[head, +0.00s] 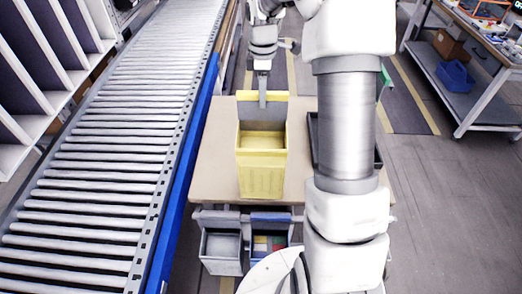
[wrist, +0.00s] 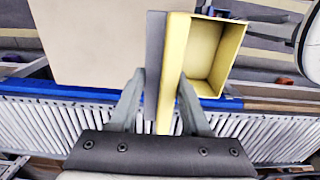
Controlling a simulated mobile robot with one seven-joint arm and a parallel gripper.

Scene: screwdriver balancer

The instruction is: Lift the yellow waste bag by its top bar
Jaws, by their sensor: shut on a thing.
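The yellow waste bag (head: 262,178) is an open-topped, box-like yellow container with a grey back panel (head: 262,121) and a yellow top bar (head: 246,96). It is roughly upright over the front part of the table in the head view. My gripper (head: 263,102) comes down from above and is shut on the top bar near its middle. In the wrist view my gripper (wrist: 163,80) has one finger on each side of the yellow bar (wrist: 172,75) and grey panel (wrist: 154,60). The bag's open inside (wrist: 203,48) looks empty. Whether its bottom touches the table is unclear.
The beige table (head: 212,150) carries a dark tray (head: 313,140) at right, partly hidden by my arm. Grey (head: 222,245) and blue (head: 271,219) bins hang at its front edge. A roller conveyor (head: 120,150) with a blue rail runs along the left. A workbench (head: 470,85) stands far right.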

